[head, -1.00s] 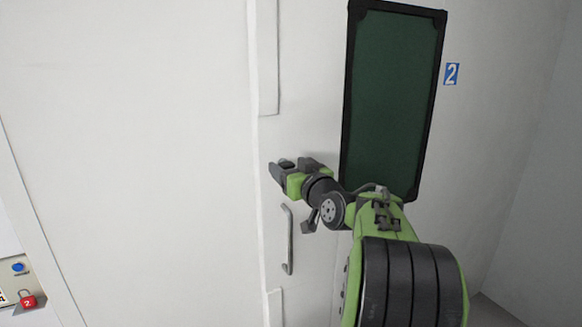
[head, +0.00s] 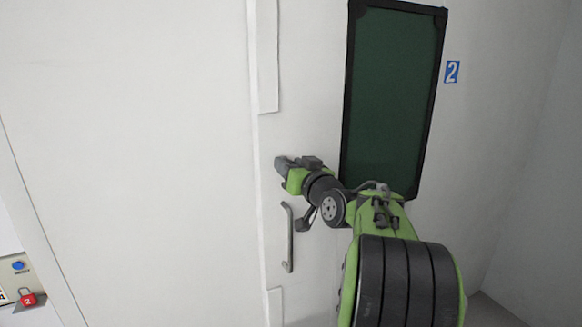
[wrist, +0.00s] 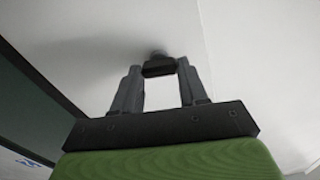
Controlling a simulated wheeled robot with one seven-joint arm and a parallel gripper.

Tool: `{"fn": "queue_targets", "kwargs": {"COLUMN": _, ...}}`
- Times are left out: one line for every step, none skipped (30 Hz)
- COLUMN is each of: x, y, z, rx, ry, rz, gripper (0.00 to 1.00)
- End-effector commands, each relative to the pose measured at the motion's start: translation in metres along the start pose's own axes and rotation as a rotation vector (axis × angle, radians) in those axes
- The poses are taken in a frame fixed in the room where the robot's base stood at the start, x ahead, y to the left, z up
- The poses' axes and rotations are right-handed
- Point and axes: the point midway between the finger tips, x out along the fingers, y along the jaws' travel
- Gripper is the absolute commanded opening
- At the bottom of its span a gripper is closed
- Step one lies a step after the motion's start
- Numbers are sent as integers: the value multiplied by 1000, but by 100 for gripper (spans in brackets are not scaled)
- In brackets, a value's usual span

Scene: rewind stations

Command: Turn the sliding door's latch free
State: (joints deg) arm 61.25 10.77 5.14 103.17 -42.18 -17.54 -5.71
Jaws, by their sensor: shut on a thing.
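The sliding door (head: 300,120) is a pale panel with a vertical bar handle (head: 288,238) and a dark green window (head: 392,100). My gripper (head: 298,163) is at the door face, above the handle and left of the window. In the wrist view, the fingers of my gripper (wrist: 158,75) are shut on a small dark latch (wrist: 158,66) that stands out from the pale surface. The latch sits between the fingertips. In the head view the gripper hides it, and I cannot tell its exact angle.
At the lower left are a red padlock (head: 29,298) and a blue button (head: 18,266). A wide blank pale wall (head: 140,130) lies left of the door edge.

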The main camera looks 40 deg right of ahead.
Motion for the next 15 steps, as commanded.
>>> {"fn": "queue_targets", "kwargs": {"x": 0, "y": 0, "z": 0, "rx": 37, "ry": -1, "rz": 0, "gripper": 12}}
{"fn": "queue_targets", "kwargs": {"x": 0, "y": 0, "z": 0, "rx": 64, "ry": -1, "rz": 0, "gripper": 12}}
{"fn": "queue_targets", "kwargs": {"x": 0, "y": 0, "z": 0, "rx": 101, "ry": -1, "rz": 0, "gripper": 12}}
{"fn": "queue_targets", "kwargs": {"x": 0, "y": 0, "z": 0, "rx": 129, "ry": -1, "rz": 0, "gripper": 12}}
{"fn": "queue_targets", "kwargs": {"x": 0, "y": 0, "z": 0, "rx": 158, "ry": -1, "rz": 0, "gripper": 12}}
{"fn": "queue_targets", "kwargs": {"x": 0, "y": 0, "z": 0, "rx": 196, "ry": -1, "rz": 0, "gripper": 12}}
{"fn": "queue_targets", "kwargs": {"x": 0, "y": 0, "z": 0, "rx": 225, "ry": -1, "rz": -1, "gripper": 12}}
{"fn": "queue_targets", "kwargs": {"x": 0, "y": 0, "z": 0, "rx": 254, "ry": -1, "rz": -1, "gripper": 12}}
{"fn": "queue_targets", "kwargs": {"x": 0, "y": 1, "z": 0, "rx": 292, "ry": 0, "rz": -1, "gripper": 12}}
{"fn": "queue_targets", "kwargs": {"x": 0, "y": 1, "z": 0, "rx": 320, "ry": 0, "rz": 0, "gripper": 12}}
{"fn": "queue_targets", "kwargs": {"x": 0, "y": 1, "z": 0, "rx": 349, "ry": 0, "rz": 0, "gripper": 12}}
{"fn": "queue_targets", "kwargs": {"x": 0, "y": 1, "z": 0, "rx": 387, "ry": 0, "rz": -1, "gripper": 12}}
{"fn": "queue_targets", "kwargs": {"x": 0, "y": 1, "z": 0, "rx": 416, "ry": 0, "rz": -1, "gripper": 12}}
{"fn": "queue_targets", "kwargs": {"x": 0, "y": 1, "z": 0, "rx": 445, "ry": 0, "rz": 0, "gripper": 12}}
{"fn": "queue_targets", "kwargs": {"x": 0, "y": 2, "z": 0, "rx": 482, "ry": 0, "rz": 1, "gripper": 12}}
